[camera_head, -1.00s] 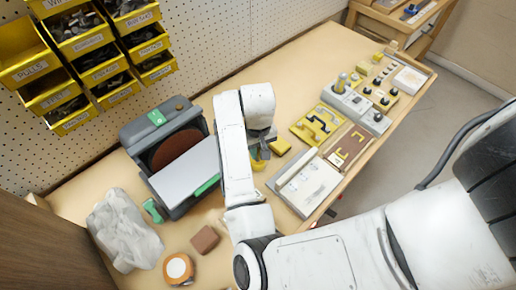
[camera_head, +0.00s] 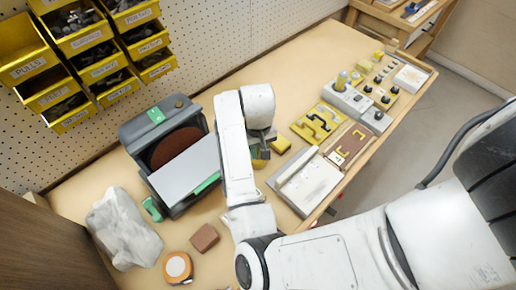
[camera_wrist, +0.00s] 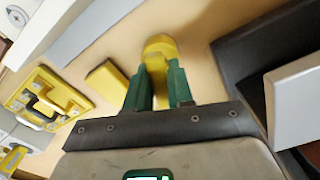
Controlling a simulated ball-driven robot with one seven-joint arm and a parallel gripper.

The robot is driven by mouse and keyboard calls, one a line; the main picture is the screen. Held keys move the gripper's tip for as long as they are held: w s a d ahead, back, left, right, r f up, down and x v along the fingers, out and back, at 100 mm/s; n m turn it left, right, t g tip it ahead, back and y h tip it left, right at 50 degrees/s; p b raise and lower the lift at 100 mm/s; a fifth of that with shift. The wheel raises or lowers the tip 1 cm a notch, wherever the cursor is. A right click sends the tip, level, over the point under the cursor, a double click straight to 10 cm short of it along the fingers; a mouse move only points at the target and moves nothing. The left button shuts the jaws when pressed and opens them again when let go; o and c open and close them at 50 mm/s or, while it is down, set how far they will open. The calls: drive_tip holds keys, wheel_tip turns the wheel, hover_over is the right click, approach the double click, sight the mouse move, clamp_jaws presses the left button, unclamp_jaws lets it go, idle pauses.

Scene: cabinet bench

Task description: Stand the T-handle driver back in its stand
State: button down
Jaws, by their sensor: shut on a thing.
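In the wrist view my gripper (camera_wrist: 157,82) has its two green fingers shut on a rounded yellow thing (camera_wrist: 158,46), which looks like the handle of the T-handle driver. Its shaft is hidden. In the head view my gripper (camera_head: 259,163) is low over the bench beside the grey sander, and mostly hidden by my arm. A small yellow block (camera_head: 281,145) lies just right of it and also shows in the wrist view (camera_wrist: 105,81). I cannot tell which thing is the driver's stand.
The grey sander (camera_head: 155,127) with a pale plate (camera_head: 184,167) stands close left of my arm. A pale tray (camera_head: 306,186), yellow fixture (camera_head: 316,122) and switch boxes (camera_head: 346,97) fill the right. A brown block (camera_head: 204,237) and orange-rimmed roll (camera_head: 178,267) lie in front.

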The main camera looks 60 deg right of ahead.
drive_tip(key=shift+f, duration=0.35)
idle(0.4)
drive_tip(key=c, duration=0.7)
unclamp_jaws()
drive_tip(key=shift+o, duration=0.2)
drive_tip(key=shift+r, duration=0.1)
drive_tip(key=shift+r+p, duration=2.15)
drive_tip(key=shift+r, duration=1.25)
drive_tip(key=shift+s, duration=0.1)
